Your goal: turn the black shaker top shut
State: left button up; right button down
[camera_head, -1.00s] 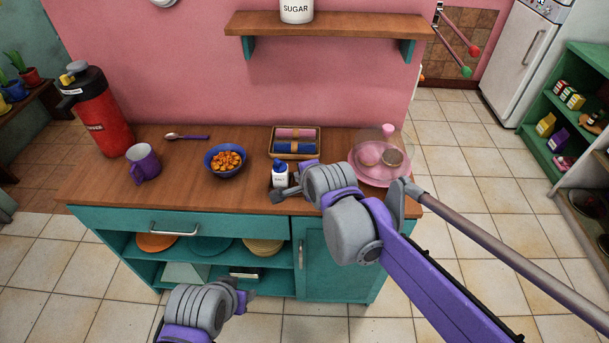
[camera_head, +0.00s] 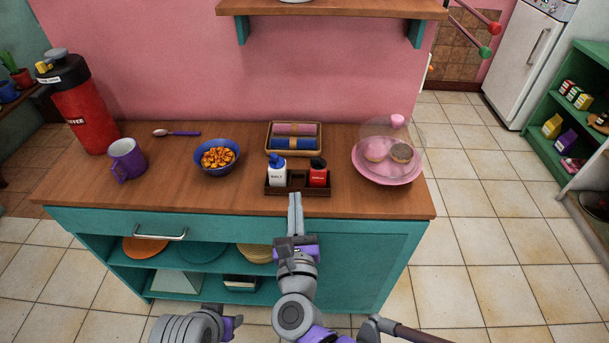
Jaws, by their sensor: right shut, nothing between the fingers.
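The red shaker (camera_head: 318,178) with a black top (camera_head: 318,162) stands upright in the right part of a dark wooden caddy (camera_head: 297,191) on the counter. A white salt shaker (camera_head: 277,176) with a blue top stands at the caddy's left end. My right gripper (camera_head: 296,203) is shut and empty, its long fingers pointing up the picture at the caddy's front, left of the red shaker and apart from its top. Part of my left gripper (camera_head: 236,324) shows low in the picture, below the counter; its fingers are not clear.
Behind the caddy is a basket (camera_head: 270,150) with rolled cloths. A pink plate (camera_head: 386,178) with a clear dome stands to the right. A bowl (camera_head: 231,170), a purple mug (camera_head: 128,159) and a red flask (camera_head: 88,115) are to the left. The counter's front strip is mostly clear.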

notch_tip(320, 180, down, 3)
jog(key=s+d+m+h, duration=0.1)
jog(key=d+m+h, duration=0.1)
jog(key=d+m, duration=0.1)
send_near(313, 161)
jog(key=shift+g, duration=0.3)
jog(key=w, duration=0.4)
jog(key=w+b, duration=0.1)
jog(key=w, duration=0.2)
jog(key=shift+d+r, duration=0.2)
jog(key=shift+r, duration=0.1)
jog(key=shift+a, duration=0.1)
